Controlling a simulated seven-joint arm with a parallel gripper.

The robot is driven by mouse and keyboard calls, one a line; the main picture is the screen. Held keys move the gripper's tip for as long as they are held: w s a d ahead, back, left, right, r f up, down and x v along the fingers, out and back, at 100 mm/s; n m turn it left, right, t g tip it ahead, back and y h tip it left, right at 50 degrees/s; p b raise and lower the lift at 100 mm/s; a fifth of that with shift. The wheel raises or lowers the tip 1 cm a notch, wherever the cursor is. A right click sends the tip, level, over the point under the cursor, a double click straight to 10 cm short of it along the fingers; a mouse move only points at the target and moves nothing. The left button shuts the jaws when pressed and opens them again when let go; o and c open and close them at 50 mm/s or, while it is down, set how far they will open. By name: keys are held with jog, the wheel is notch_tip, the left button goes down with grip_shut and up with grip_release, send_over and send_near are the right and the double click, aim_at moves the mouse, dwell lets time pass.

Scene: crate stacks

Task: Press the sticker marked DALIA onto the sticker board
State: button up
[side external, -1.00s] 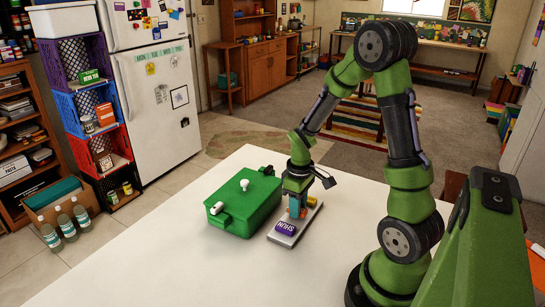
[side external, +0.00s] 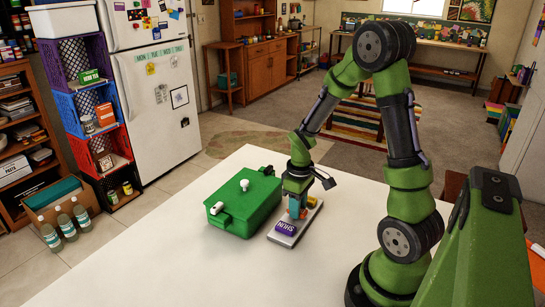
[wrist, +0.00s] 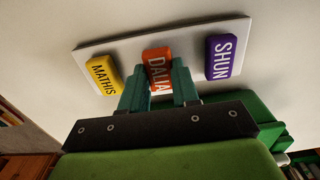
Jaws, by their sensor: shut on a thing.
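The DALIA sticker (wrist: 157,66) is an orange-red block with pale letters. It sits in the middle of a pale plate (wrist: 190,52), between the yellow MATHIS sticker (wrist: 103,74) and the purple SHUN sticker (wrist: 228,59). My gripper (wrist: 159,84) is shut on the DALIA sticker, with a teal finger on each side. In the side external view my gripper (side external: 297,210) points down at the plate (side external: 283,239), behind the purple SHUN sticker (side external: 286,229). I cannot tell any gap between the DALIA sticker and the plate. I cannot identify a sticker board.
A green lidded box (side external: 240,210) with a white knob stands just left of the plate on the white table (side external: 190,275). The table's front is clear. Stacked crates (side external: 97,105) and a fridge (side external: 160,110) stand beyond, at the left.

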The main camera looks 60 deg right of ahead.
jog(key=shift+f, duration=0.35)
jog(key=o, duration=1.1)
jog(key=shift+r, duration=3)
